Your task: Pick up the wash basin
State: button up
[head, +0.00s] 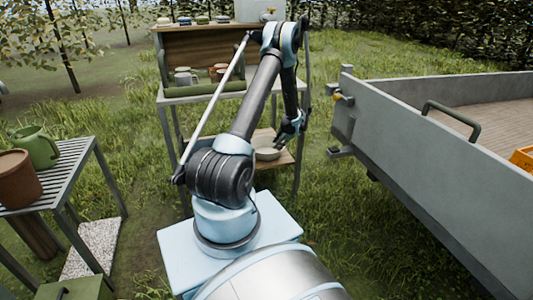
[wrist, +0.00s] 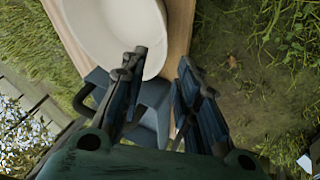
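The wash basin is a pale, rounded bowl (head: 267,154) on the lower wooden shelf of the potting stand in the head view. It also fills the upper left of the wrist view (wrist: 110,25), cut off by the top edge. My gripper (head: 291,128) is beside the basin's right side in the head view. In the wrist view my gripper (wrist: 162,64) is open and empty. Its left finger overlaps the basin's near rim and its right finger lies outside the rim, past the shelf edge. I cannot tell whether either finger touches the basin.
A blue-grey object with a handle (wrist: 155,105) sits near the basin, partly behind the fingers. The stand's upper shelf (head: 205,91) holds several cans. A grey trailer (head: 430,145) stands right; a slatted table (head: 70,170) with pots stands left. Grass lies between.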

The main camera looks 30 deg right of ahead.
send_near(268, 156)
jog(key=x, duration=0.5)
jog(key=shift+w+d, duration=0.25)
jog(key=shift+d, duration=0.05)
jog(key=shift+x, duration=2.7)
jog(key=shift+s+a+f, duration=0.1)
jog(key=shift+s+a, duration=0.05)
grip_shut()
